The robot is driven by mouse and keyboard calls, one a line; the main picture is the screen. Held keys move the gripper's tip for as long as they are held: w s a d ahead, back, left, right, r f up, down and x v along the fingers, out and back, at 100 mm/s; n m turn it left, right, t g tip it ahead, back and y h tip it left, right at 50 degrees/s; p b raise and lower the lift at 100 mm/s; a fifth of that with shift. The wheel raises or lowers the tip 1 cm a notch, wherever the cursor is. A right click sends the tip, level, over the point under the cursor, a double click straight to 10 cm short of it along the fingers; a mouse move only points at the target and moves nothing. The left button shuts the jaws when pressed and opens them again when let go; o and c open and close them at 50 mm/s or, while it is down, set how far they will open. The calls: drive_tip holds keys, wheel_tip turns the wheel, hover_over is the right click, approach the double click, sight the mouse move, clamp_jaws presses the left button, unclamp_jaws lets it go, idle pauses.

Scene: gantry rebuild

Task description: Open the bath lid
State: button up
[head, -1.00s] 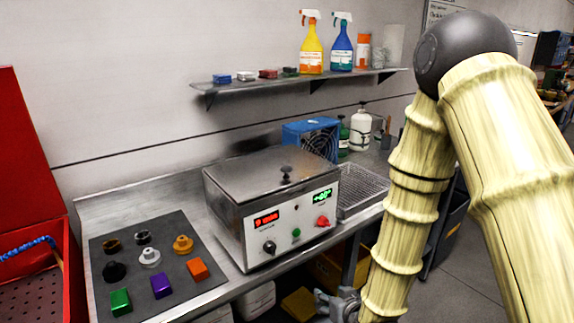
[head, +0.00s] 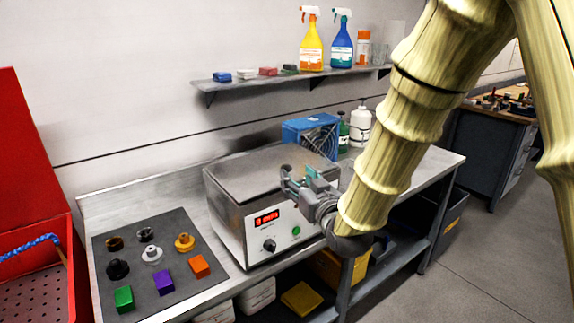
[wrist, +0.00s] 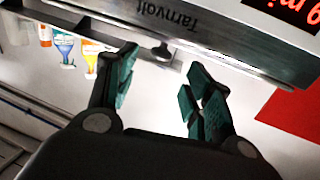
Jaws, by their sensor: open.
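The bath (head: 228,228) is a steel box on the bench with a red display, a black dial and a green button on its front. Its flat lid (head: 250,172) is shut. My gripper (head: 300,179) is open and empty at the lid's right part, hiding the lid knob in the head view. In the wrist view, which looks upside down, the dark knob (wrist: 162,51) shows beyond and between the open fingers (wrist: 158,85), apart from them. The lid edge (wrist: 130,18) crosses the top of that view.
A dark mat (head: 175,234) with several knobs and coloured blocks lies left of the bath. A red case (head: 30,285) stands at far left. A blue fan unit (head: 308,133) and bottles (head: 360,127) stand behind. A shelf (head: 235,88) with spray bottles hangs above.

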sight(289, 169)
drive_tip(key=p+x, duration=0.2)
drive_tip(key=x, duration=0.6)
clamp_jaws()
